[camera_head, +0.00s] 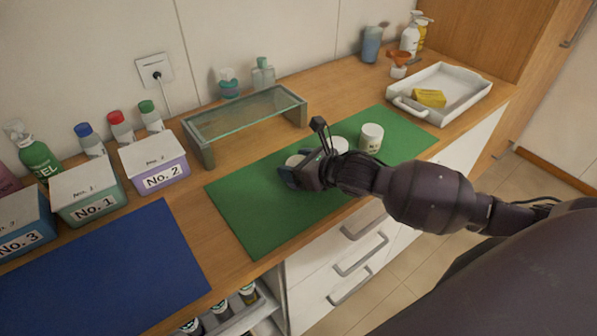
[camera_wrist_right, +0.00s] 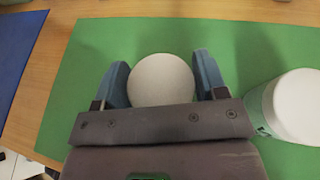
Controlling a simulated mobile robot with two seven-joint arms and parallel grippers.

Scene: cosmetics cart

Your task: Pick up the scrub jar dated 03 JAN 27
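Three white jars stand on the green mat (camera_head: 245,215); no date is readable on any. My right gripper (camera_head: 299,170) is low over the mat at the leftmost jar (camera_head: 294,160), which it partly hides in the head view. In the right wrist view the round white lid of this jar (camera_wrist_right: 161,80) lies between the two blue fingers (camera_wrist_right: 162,82), one on each side. I cannot tell whether the fingers press on it. The middle jar (camera_head: 340,145) is partly behind my wrist. The right jar (camera_head: 371,138) stands upright and clear. My left gripper is not in view.
Another jar (camera_wrist_right: 292,105) stands close to the right finger in the wrist view. A glass-topped riser (camera_head: 245,118) stands behind the mat. A white tray (camera_head: 455,92) with a yellow sponge (camera_head: 430,98) is at right. Labelled boxes (camera_head: 92,205) and a blue mat (camera_head: 110,275) are at left.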

